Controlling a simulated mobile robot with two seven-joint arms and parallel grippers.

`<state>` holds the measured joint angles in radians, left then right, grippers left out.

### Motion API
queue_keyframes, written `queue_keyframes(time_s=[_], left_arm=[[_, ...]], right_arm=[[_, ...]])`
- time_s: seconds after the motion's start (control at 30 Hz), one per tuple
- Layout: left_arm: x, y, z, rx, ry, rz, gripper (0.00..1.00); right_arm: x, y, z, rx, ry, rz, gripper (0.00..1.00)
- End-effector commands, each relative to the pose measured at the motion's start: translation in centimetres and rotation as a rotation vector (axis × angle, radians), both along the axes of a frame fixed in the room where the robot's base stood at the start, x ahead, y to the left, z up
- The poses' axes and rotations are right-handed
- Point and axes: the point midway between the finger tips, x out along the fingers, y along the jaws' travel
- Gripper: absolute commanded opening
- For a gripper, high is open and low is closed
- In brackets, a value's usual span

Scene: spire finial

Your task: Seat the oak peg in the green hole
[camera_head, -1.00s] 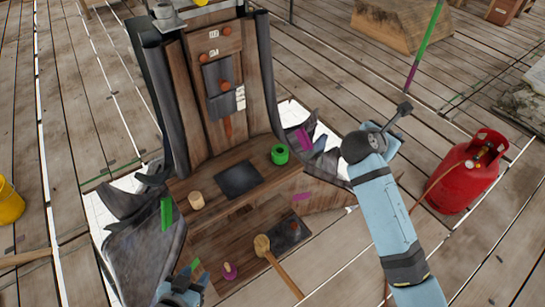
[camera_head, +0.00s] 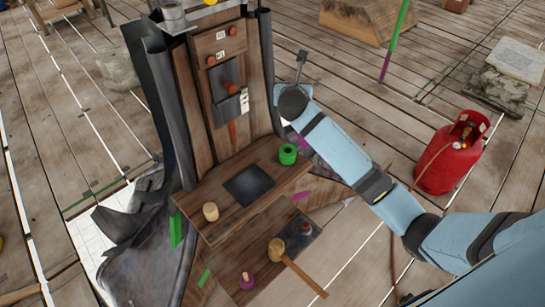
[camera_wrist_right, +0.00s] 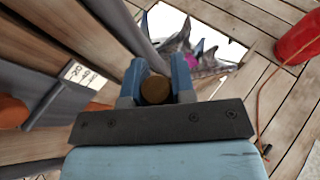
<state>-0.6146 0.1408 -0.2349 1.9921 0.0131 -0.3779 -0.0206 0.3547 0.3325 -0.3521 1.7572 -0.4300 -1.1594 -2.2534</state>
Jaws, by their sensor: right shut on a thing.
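My right gripper (camera_wrist_right: 154,82) is shut on a brown round-ended peg (camera_wrist_right: 155,91), which shows end-on between the fingers in the right wrist view. In the head view my right arm reaches in from the right, and its end is beside the wooden spire's upright board (camera_head: 222,85). The fingers and the held peg are hidden there. A green ring with a hole (camera_head: 288,154) stands at the right end of the wooden ledge (camera_head: 258,205), below my arm's end. The ring cannot be made out in the wrist view. My left gripper is out of view.
A pale wooden cylinder (camera_head: 210,212) stands on the ledge, left of a dark plate (camera_head: 249,185). A mallet (camera_head: 277,249) and a purple-ringed piece (camera_head: 247,281) are lower down. A red gas bottle (camera_head: 451,155) stands on the right.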

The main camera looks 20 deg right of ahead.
Motion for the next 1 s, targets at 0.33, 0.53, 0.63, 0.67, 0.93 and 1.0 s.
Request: queue_keyframes(time_s=[0.33, 0.53, 0.63, 0.67, 0.93, 1.0], left_arm=[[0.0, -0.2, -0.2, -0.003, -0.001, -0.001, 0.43], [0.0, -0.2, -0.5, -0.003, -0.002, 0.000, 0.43], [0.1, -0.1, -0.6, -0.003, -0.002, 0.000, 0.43], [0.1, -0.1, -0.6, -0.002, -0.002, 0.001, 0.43], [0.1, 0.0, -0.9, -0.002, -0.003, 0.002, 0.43], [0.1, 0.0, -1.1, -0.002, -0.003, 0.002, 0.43]], right_arm=[[0.0, 0.0, -7.6, 0.002, 0.006, 0.003, 0.01], [0.0, 0.0, -12.7, 0.001, 0.005, 0.003, 0.01], [0.0, 0.0, -14.5, 0.000, 0.004, 0.003, 0.01], [0.0, 0.0, -14.9, 0.000, 0.004, 0.003, 0.01], [0.0, 0.0, -16.9, 0.000, 0.004, 0.003, 0.01], [0.0, 0.0, -18.1, 0.001, 0.004, 0.003, 0.01]])
